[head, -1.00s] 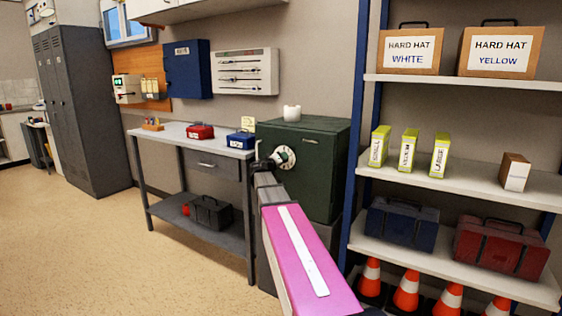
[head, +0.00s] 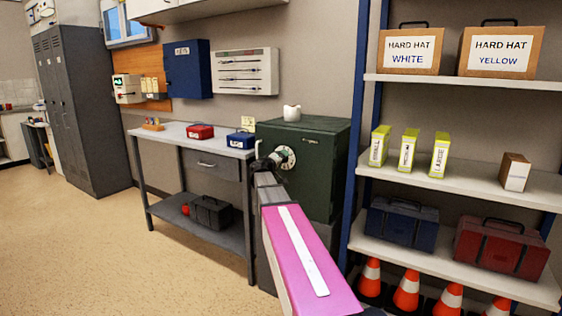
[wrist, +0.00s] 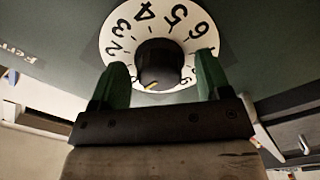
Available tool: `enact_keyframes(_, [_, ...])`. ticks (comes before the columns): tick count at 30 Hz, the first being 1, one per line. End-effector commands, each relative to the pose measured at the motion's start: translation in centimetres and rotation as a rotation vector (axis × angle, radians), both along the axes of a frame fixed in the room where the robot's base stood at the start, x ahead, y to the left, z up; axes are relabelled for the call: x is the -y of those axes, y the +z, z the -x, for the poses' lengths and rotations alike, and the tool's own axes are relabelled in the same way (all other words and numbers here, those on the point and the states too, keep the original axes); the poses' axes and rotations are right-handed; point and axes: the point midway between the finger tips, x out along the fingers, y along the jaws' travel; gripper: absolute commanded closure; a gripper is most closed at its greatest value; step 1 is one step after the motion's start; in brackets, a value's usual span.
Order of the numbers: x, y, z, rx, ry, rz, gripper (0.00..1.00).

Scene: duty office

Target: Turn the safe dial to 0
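The dark green safe (head: 325,160) stands right of the workbench in the head view. Its white dial (head: 289,158) faces me, partly behind my gripper (head: 268,160). In the wrist view the white dial plate (wrist: 117,30) carries black numerals, seen upside down; 2 to 6 are readable. The lower numerals are partly hidden by my fingers and the knob. The black knob (wrist: 158,60) has a yellow mark at its lower edge, slightly left. My gripper (wrist: 158,72) is open, with one green finger on each side of the knob and gaps between them and it.
The workbench (head: 170,134) is to the left with a red box (head: 200,131) and a blue box (head: 240,140). A blue-framed shelf rack (head: 465,176) stands close on the right. Open floor (head: 85,245) lies left.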

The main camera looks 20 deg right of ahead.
Motion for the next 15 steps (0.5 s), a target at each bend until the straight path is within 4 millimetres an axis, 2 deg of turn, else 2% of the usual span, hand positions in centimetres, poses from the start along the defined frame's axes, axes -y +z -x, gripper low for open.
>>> enact_keyframes(10, [-0.3, 0.0, 0.3, 0.001, 0.001, 0.0, 0.3])
enact_keyframes(15, [-2.1, 0.0, 1.8, 0.001, 0.002, 0.0, 0.3])
